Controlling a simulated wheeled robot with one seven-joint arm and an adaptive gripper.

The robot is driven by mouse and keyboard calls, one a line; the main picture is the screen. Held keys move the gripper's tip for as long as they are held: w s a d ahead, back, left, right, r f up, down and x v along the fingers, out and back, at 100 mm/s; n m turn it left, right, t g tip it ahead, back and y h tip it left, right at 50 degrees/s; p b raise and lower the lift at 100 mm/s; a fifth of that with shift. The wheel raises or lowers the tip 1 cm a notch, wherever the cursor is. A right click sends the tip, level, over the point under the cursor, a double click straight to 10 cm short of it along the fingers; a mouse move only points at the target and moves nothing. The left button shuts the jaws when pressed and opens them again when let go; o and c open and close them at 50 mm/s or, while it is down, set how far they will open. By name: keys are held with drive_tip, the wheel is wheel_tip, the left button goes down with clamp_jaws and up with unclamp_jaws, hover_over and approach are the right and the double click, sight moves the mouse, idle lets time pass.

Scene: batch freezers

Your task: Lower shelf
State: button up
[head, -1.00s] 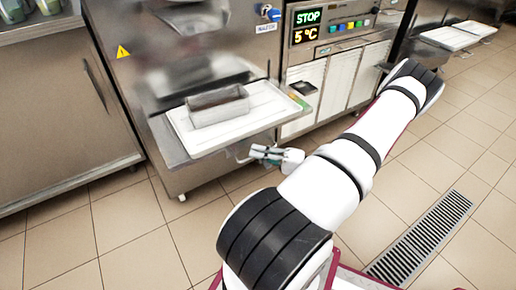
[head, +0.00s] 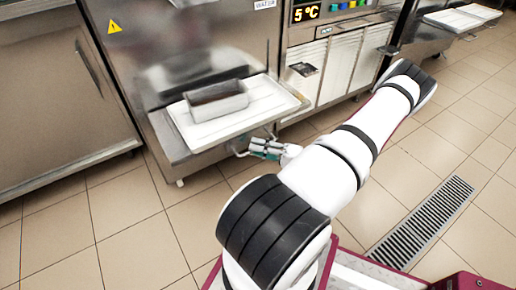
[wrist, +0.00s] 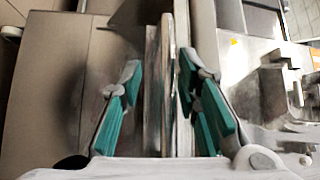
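The shelf (head: 268,98) is a pale, tray-like plate with a raised rim on the front of a steel batch freezer. A grey metal pan (head: 217,104) stands upright on it. My gripper (head: 265,149) is at the near right edge of the shelf, a little below its top. In the wrist view my gripper (wrist: 160,75) has its green-padded fingers close on both sides of the shelf's edge (wrist: 153,100), which runs up the picture as narrow strips.
A steel cabinet (head: 45,100) stands at left. Another machine's shelf (head: 460,20) is at the far right. The tiled floor is open, with a drain grate (head: 425,222).

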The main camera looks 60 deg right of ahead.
drive_tip(key=v, duration=1.2)
idle(0.5)
